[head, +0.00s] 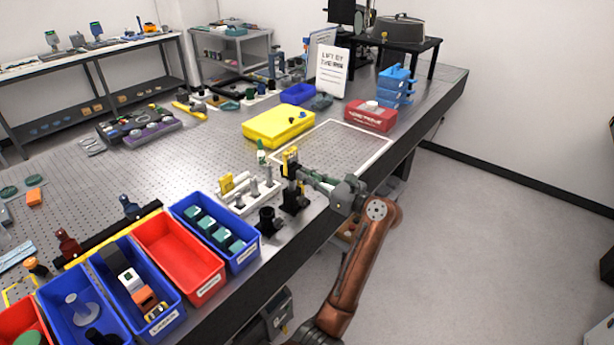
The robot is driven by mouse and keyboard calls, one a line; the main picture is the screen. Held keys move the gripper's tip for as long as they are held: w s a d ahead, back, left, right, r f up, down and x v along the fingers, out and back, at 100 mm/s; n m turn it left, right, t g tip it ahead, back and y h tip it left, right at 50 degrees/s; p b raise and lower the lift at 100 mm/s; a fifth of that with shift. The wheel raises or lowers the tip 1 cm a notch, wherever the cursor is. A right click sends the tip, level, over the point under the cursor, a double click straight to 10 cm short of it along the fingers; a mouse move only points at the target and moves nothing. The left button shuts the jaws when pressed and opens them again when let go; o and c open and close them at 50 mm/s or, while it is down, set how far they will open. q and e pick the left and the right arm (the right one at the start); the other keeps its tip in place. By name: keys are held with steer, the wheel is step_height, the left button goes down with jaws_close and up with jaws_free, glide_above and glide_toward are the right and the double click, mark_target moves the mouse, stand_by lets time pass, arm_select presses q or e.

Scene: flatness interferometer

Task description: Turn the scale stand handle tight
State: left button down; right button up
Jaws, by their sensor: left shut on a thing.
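The scale stand, a dark upright post (292,196) with a yellow upper part, stands near the right edge of the perforated metal table. My left gripper (308,177) reaches in from the right, its fingers at the side of the post. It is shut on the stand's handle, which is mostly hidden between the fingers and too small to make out. The stand looks upright. My right gripper is not in view.
A white holder with posts (248,196) and a short black cylinder (268,221) stand close to the left. Blue bin (243,262) and red bin (205,286) are nearer. A white-framed area (345,149), empty inside, lies behind, beside a yellow case (272,127) and red box (368,119).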

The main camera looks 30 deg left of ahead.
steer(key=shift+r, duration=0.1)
arm_select(q)
steer(key=shift+w+f+m+p, duration=0.1)
steer(key=shift+m+p, duration=3.85)
steer(key=shift+m, duration=0.4)
steer(key=shift+w+f+m+p, duration=0.1)
steer(key=shift+m+p, duration=3.8)
steer(key=shift+m, duration=0.45)
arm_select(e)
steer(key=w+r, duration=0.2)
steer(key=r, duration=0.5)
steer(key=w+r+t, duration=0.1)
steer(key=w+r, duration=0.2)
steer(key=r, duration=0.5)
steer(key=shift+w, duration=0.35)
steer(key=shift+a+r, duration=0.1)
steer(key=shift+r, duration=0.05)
arm_select(q)
steer(key=c, duration=2.1)
jaws_free()
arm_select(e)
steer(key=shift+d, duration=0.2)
arm_select(q)
steer(key=d, duration=0.8)
steer(key=s+d, duration=0.1)
steer(key=d, duration=0.3)
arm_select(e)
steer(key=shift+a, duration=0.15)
